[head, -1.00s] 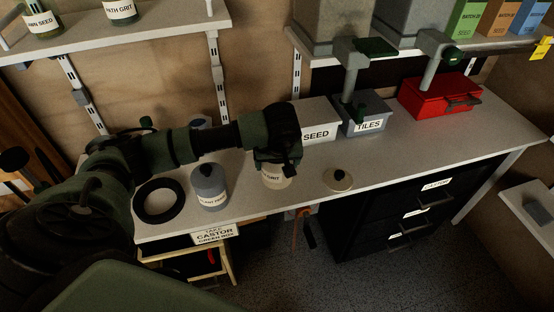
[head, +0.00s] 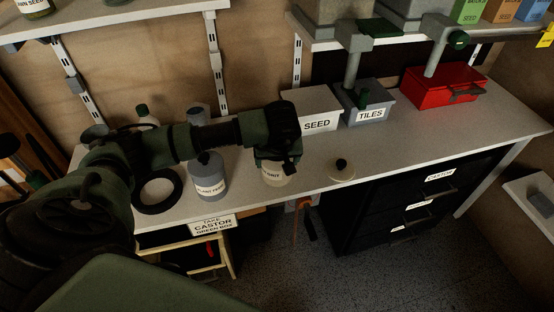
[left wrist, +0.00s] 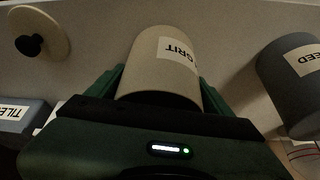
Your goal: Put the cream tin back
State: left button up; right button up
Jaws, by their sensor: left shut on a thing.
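The cream tin (head: 276,178), labelled GRIT, is on or just above the worktop near its front edge. Contact beneath it is hard to tell. My left gripper (head: 277,160) is shut on it from above and hides its top in the head view. The left wrist view shows the tin (left wrist: 160,65) between the green fingers (left wrist: 160,88). A cream lid (head: 342,172) with a black knob lies on the worktop to the right of the tin. It also shows in the left wrist view (left wrist: 50,28). My right gripper is not in view.
A grey plant feed tin (head: 209,180) stands left of the gripper, beside a black ring (head: 145,203). Behind are a SEED box (head: 316,101), a grey TILES box (head: 370,114) and a red case (head: 432,94). Shelves (head: 170,14) hang above. The right worktop is clear.

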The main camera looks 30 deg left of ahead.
pick_arm(q)
jog(key=shift+f, duration=0.25)
jog(key=o, duration=2)
jog(key=shift+r, duration=0.1)
jog(key=v, duration=0.7)
jog(key=shift+s+d+r+b, duration=0.1)
jog(key=shift+s+r+b, duration=0.05)
jog(key=shift+r+b, duration=0.25)
jog(key=shift+f, duration=0.1)
